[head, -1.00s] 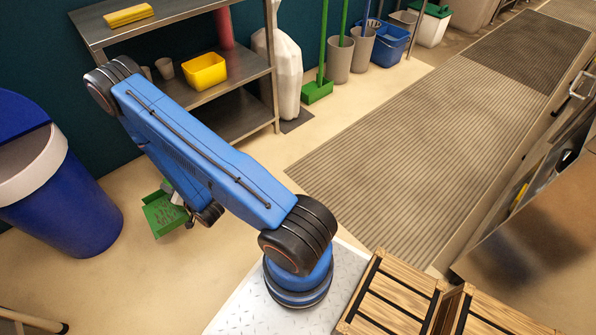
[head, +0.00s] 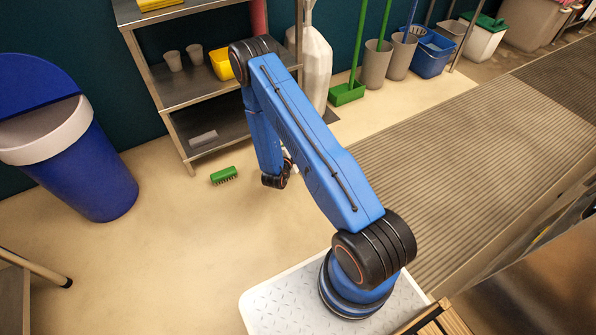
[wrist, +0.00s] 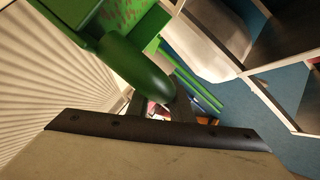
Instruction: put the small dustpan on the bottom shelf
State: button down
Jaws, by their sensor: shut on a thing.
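My gripper (wrist: 160,108) is shut on the green small dustpan (wrist: 105,22). In the wrist view, its rounded handle (wrist: 140,75) points down to the jaws and its pan is cut off at the top left. In the head view the dustpan is hidden behind my arm, and only part of my wrist shows, to the right of a green brush. The bottom shelf (head: 232,128) is the lowest board of the grey metal rack, behind and left of my wrist.
The green brush (head: 224,175) lies on the floor before the rack. A blue bin (head: 85,165) stands left. The middle shelf holds cups (head: 173,61) and a yellow tub (head: 221,64). A white sack (head: 317,65) stands right of the rack.

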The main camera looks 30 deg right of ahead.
notch_tip(320, 180, down, 12)
jog(key=s+d+m+g+h, duration=0.1)
jog(key=s+m+g+h, duration=0.1)
jog(key=m+g, duration=0.1)
jog(key=shift+s+d+r+g, duration=0.2)
jog(key=shift+d+g, duration=0.1)
jog(key=shift+g, duration=0.2)
jog(key=c, duration=1.6)
grip_release()
jog(key=shift+a, duration=0.1)
